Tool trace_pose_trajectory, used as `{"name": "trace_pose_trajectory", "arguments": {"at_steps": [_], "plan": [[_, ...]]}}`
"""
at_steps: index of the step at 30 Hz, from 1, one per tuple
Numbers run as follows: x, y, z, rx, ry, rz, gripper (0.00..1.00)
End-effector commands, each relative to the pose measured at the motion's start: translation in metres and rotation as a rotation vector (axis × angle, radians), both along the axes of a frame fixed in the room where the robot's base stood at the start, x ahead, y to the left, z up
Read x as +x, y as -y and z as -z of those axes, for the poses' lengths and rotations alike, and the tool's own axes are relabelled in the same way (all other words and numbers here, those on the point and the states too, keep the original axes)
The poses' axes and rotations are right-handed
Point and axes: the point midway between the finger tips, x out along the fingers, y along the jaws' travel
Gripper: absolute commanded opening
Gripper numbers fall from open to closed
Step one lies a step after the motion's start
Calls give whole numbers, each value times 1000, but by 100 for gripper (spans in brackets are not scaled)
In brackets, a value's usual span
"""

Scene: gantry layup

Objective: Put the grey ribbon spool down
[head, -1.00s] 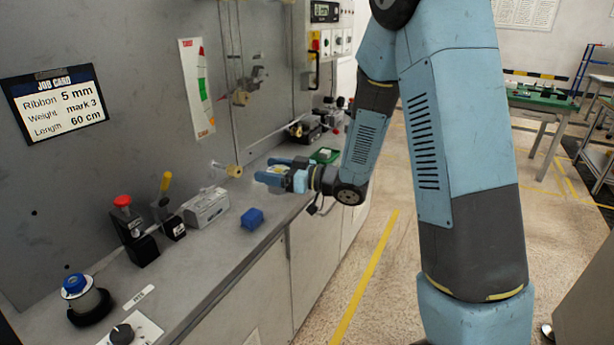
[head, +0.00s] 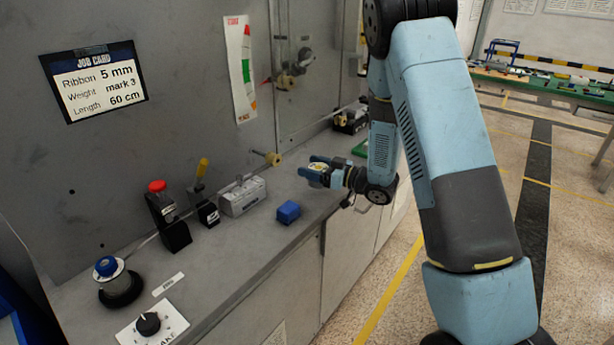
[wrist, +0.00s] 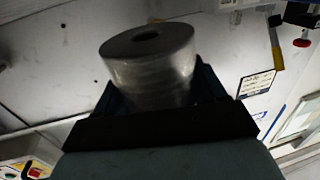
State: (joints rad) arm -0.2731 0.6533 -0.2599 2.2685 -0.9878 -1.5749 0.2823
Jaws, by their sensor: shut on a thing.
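The grey ribbon spool (wrist: 150,65) fills the middle of the wrist view, a grey cylinder with a dark hole in its flat end. My gripper (wrist: 150,95) is shut on it, with the fingers around its sides. In the head view my gripper (head: 318,166) is over the right part of the grey counter (head: 250,240), near its front edge. The spool is hard to make out there between the blue fingers. I cannot tell how high it is above the counter.
A blue block (head: 288,212) lies on the counter left of my gripper. A grey metal block (head: 243,196), a red-knobbed device (head: 168,215), a yellow-handled lever (head: 203,190) and a blue-topped knob (head: 118,280) stand further left. A tan roller (head: 273,159) juts from the wall panel.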

Motion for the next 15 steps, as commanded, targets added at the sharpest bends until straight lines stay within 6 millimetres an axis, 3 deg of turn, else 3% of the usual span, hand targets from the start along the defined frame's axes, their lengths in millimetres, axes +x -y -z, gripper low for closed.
{"name": "trace_pose_trajectory", "arguments": {"at_steps": [8, 15], "plan": [[-1, -12, 11, -1, 0, -19, 21], [-2, -16, 36, -2, -1, -25, 21]]}}
